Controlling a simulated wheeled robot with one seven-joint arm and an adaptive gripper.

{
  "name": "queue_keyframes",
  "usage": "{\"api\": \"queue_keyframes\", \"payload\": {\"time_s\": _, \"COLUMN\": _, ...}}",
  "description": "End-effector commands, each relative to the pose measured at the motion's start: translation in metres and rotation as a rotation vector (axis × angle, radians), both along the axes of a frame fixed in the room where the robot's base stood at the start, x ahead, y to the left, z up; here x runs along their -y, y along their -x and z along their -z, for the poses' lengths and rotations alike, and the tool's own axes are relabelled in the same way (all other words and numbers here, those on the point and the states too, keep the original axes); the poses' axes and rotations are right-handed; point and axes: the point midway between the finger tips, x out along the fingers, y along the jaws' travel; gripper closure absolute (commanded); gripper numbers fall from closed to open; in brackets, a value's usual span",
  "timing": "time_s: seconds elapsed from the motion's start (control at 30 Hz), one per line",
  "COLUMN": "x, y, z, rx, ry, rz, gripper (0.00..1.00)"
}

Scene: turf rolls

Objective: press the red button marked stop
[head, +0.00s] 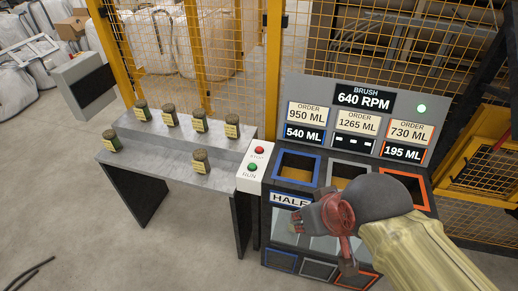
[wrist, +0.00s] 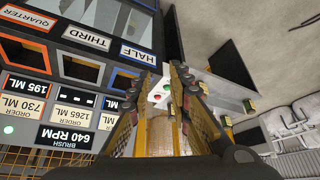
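The red stop button (head: 259,150) sits at the upper end of a white control box (head: 250,178), with a green run button (head: 252,167) below it. The box stands between the grey bench and the dispenser cabinet. In the wrist view the picture is turned over, and the red button (wrist: 157,97) shows between my finger pads. My gripper (head: 335,225) is in front of the cabinet in the head view, right of the box and apart from it. In the wrist view its two fingers (wrist: 170,85) are spread with nothing held between them.
The cabinet's display panel (head: 362,98) reads 640 RPM with a green lamp (head: 421,108) lit. Open bins, one blue-rimmed (head: 296,168), lie below it. Several turf rolls stand on the stepped bench (head: 180,140). A yellow mesh fence (head: 200,60) is behind.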

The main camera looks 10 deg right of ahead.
Motion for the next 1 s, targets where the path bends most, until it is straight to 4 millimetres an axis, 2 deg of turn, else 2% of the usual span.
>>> {"api": "queue_keyframes", "payload": {"time_s": 0.3, "x": 0.0, "y": 0.0, "z": 0.0, "rx": 0.0, "ry": 0.0, "rz": 0.0, "gripper": 1.0}}
{"api": "queue_keyframes", "payload": {"time_s": 1.0, "x": 0.0, "y": 0.0, "z": 0.0, "rx": 0.0, "ry": 0.0, "rz": 0.0, "gripper": 1.0}}
